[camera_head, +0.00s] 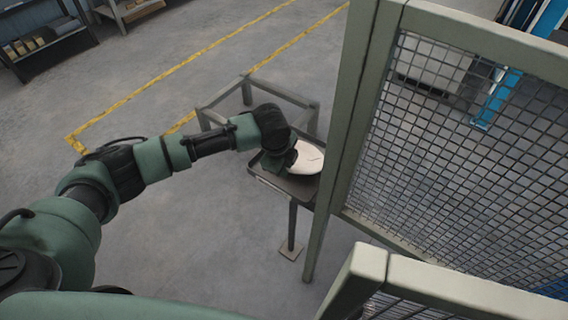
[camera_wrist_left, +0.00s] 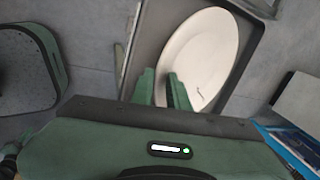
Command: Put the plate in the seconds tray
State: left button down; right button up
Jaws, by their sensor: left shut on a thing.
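The plate (camera_head: 308,158) is pale cream with a dark crack-like mark on its face. It is at or just over the dark seconds tray (camera_head: 287,184) on a stand; I cannot tell whether it touches the tray floor. My left gripper (camera_head: 291,157) is shut on the plate's near left edge. In the left wrist view the green fingers (camera_wrist_left: 163,90) meet the edge of the plate (camera_wrist_left: 208,55), and the tray's rim (camera_wrist_left: 262,50) shows behind it. Part of the plate and tray is hidden by my gripper and a fence post. My right gripper is not in view.
A mesh guard fence (camera_head: 470,150) with thick green-grey posts stands close to the right of the tray. A low frame (camera_head: 250,92) stands behind it. Shelves (camera_head: 45,45) are at the far left. The floor between is clear, with yellow lines.

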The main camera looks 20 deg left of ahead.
pick_arm(q)
jog(key=shift+w+d+f, duration=0.15)
jog(key=shift+w, duration=0.3)
jog(key=c, duration=1.3)
grip_release()
jog(key=v, duration=0.8)
jog(key=shift+d, duration=0.1)
